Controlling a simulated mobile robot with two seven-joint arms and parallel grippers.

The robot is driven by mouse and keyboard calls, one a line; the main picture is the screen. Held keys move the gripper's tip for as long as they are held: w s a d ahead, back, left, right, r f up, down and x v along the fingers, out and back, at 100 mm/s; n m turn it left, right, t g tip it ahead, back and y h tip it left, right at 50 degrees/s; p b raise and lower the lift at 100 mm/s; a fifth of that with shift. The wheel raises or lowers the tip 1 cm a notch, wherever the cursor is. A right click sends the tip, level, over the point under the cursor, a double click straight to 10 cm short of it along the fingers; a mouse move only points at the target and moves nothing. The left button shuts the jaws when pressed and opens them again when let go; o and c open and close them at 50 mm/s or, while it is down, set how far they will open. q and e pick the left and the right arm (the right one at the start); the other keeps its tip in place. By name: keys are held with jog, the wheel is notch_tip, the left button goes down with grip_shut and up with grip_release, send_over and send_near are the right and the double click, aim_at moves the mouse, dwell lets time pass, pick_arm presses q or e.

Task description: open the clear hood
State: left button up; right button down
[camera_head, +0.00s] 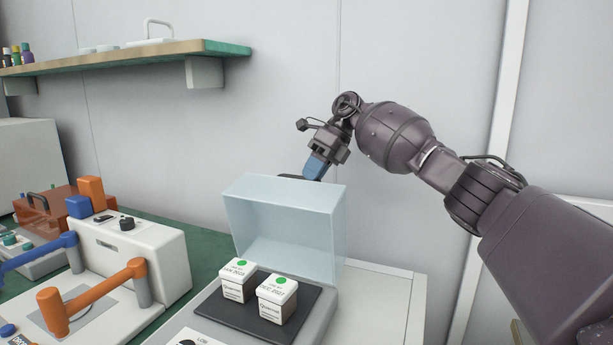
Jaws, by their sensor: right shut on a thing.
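The clear hood (285,225) is a pale blue see-through box. It stands raised and tilted up at the back of a light grey base unit, and the front of the base is uncovered. My right gripper (314,168) is above the hood's top edge, shut on a dark handle (290,177) there; the fingers partly hide the handle. My left gripper is not in view.
Two white labelled boxes with green dots, one at left (238,282) and one at right (276,300), stand on a dark mat (240,318). A white device (150,250) with blue and orange levers is left. A shelf (130,57) hangs above.

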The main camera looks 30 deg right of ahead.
jog(key=shift+w+d+f, duration=0.15)
jog(key=shift+f, duration=0.75)
jog(key=c, duration=1.1)
grip_release()
jog(key=shift+w+r, duration=0.1)
jog(key=shift+b+v, duration=0.35)
jog(key=shift+v, duration=5.25)
jog(key=shift+r, duration=0.2)
